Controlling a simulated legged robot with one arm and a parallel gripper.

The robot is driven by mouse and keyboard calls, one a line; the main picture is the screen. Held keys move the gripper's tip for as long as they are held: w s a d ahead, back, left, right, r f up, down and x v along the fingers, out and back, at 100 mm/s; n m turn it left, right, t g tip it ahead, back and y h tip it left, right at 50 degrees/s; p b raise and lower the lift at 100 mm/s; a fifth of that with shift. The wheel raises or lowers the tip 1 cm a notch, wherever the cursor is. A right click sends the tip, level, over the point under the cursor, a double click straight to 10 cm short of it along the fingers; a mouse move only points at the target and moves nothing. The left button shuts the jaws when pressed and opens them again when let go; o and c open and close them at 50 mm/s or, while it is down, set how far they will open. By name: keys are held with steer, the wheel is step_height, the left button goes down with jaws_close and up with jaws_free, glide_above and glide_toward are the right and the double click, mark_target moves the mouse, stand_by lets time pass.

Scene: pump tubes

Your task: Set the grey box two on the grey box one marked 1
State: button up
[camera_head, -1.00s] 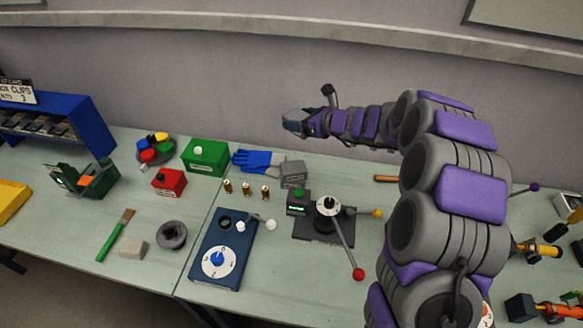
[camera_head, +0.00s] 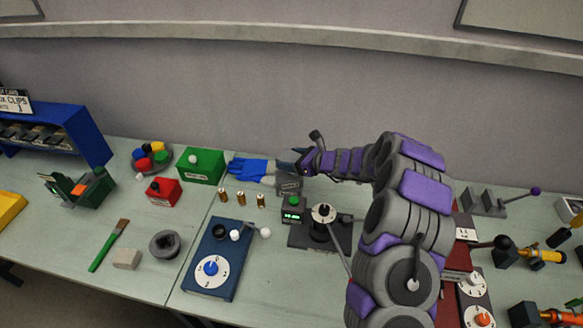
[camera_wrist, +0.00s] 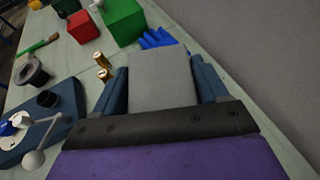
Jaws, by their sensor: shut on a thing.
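A grey box (camera_head: 289,186) with a label on its front stands on the bench beside the blue glove. The label is too small to read. My gripper (camera_head: 300,160) is right above and behind this box in the head view. In the wrist view, my gripper (camera_wrist: 163,85) has a plain grey box (camera_wrist: 162,75) between its two blue fingers and is shut on it. I cannot tell whether the held box and the labelled box are the same one or two stacked. No number shows on the held face.
A blue glove (camera_head: 248,168) and green box (camera_head: 200,166) lie to the left. Several brass cylinders (camera_head: 241,198) stand in front. A black device with a green display (camera_head: 293,210), a lever stand (camera_head: 323,215) and a blue dial panel (camera_head: 215,260) are close by.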

steer(key=f, duration=0.1)
steer(key=a+f, duration=0.1)
steer(key=f, duration=0.1)
steer(key=shift+a+f+b, duration=0.3)
steer(key=shift+a, duration=0.15)
steer(key=shift+d+r, duration=0.1)
steer(key=shift+d, duration=0.1)
steer(key=o, duration=0.7)
steer(key=shift+d, duration=0.25)
steer(key=shift+o, duration=1.4)
steer(key=shift+d, duration=0.25)
steer(key=shift+o, duration=0.7)
steer(key=shift+a, duration=0.5)
steer(key=shift+r, duration=0.1)
steer(key=shift+p+v, duration=1.05)
steer(key=shift+v, duration=5)
